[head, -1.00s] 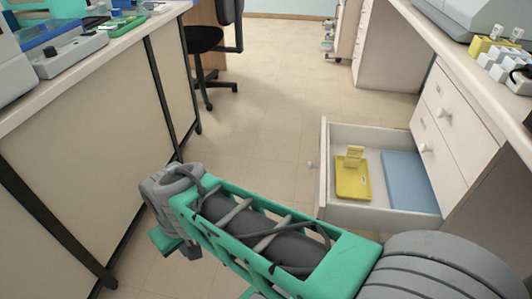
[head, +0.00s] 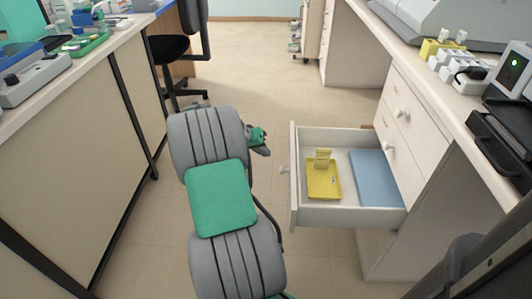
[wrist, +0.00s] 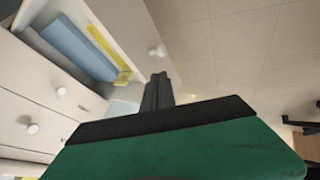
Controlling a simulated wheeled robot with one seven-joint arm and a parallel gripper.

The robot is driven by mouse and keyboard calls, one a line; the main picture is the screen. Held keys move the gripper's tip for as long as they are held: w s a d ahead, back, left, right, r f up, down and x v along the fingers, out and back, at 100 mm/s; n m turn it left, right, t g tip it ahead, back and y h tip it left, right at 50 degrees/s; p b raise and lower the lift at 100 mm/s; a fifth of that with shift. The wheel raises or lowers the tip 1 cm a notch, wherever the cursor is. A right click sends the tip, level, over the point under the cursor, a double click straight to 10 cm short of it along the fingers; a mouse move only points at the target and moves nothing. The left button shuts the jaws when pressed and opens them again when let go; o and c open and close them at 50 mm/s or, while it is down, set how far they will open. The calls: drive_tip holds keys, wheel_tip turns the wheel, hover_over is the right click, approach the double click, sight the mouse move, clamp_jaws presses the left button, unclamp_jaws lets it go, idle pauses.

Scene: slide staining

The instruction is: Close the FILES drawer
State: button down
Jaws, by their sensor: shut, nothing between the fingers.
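One drawer (head: 345,216) of the right-hand cabinet stands pulled well out, with a round knob (head: 284,169) on its front. I cannot read a label on it. Inside lie a yellow tray (head: 323,180) with an upright yellow piece and a flat blue item (head: 376,178). The drawer also shows at upper left in the wrist view, with its knob (wrist: 158,50). My gripper (wrist: 157,88) is shut and empty, close to the drawer front in that view; I cannot tell whether it touches.
Two closed drawers with knobs (head: 402,113) sit above the open one. The right counter holds a yellow rack (head: 440,47) and devices. A left bench (head: 75,150) and a black chair (head: 172,48) bound the clear floor (head: 250,85).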

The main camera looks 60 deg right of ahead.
drive_tip(key=s+d+f+b, duration=0.3)
drive_tip(key=s+d+f, duration=0.2)
drive_tip(key=shift+d+f, duration=0.25)
drive_tip(key=shift+d, duration=0.05)
drive_tip(key=shift+s, duration=0.15)
